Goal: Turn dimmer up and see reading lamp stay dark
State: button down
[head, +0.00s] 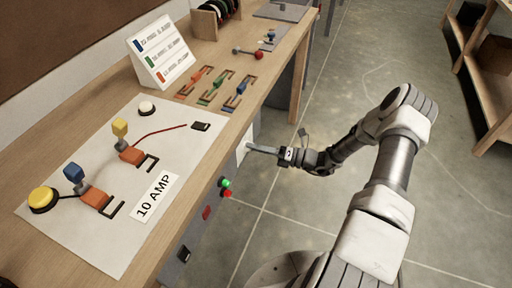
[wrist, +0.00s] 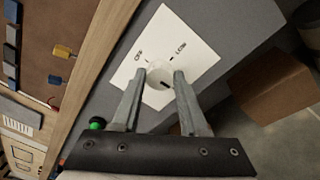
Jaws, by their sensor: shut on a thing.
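The dimmer is a round pale knob (wrist: 158,72) on a white card (wrist: 188,36) with "OFF" and "LOW" printed on it, in the wrist view. A small dark mark shows on the knob's face. My gripper (wrist: 160,78) is shut on the knob, one finger on each side. In the head view my gripper (head: 262,149) reaches the front panel of the bench, by the white card (head: 244,143); the knob is hidden there. I cannot pick out a reading lamp for sure. A small white dome (head: 147,107) on the bench board shows no clear glow.
A wooden bench (head: 205,150) carries a white board (head: 100,255) with yellow and blue switches and a "10 AMP" label (head: 155,196). A lit green button (head: 225,182) sits on the front panel. A wooden shelf (head: 490,95) stands at right. The floor between is clear.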

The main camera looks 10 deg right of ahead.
jog(key=shift+c, duration=2.2)
grip_release()
jog(key=v, duration=1.7)
jog(key=shift+s, duration=0.15)
jog(key=shift+d+r, duration=0.1)
